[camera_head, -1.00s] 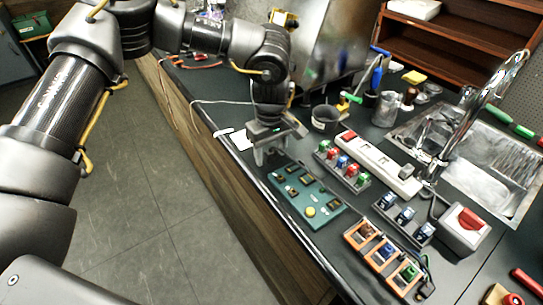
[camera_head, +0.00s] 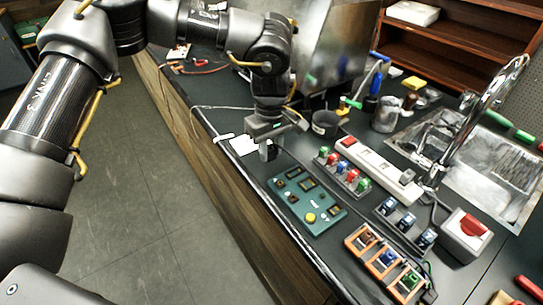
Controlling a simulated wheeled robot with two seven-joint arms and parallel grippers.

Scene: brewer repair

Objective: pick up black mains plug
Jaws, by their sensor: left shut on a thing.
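My left gripper (camera_head: 267,148) points down over the dark counter (camera_head: 235,122), near its front edge and just behind the green circuit board. It is shut on a small dark thing, the black mains plug (camera_head: 269,155), mostly hidden between the fingers. A thin pale cable runs along the counter toward the gripper from the left. A white card (camera_head: 243,146) lies just left of the gripper. My right gripper is not in view.
The green board (camera_head: 306,200) with a yellow button lies in front of the gripper. Right of it are a rack of coloured parts (camera_head: 343,172), a white power strip (camera_head: 375,167), orange-framed modules (camera_head: 384,264) and a red-switched box (camera_head: 466,236). A dark cup (camera_head: 325,124) stands behind.

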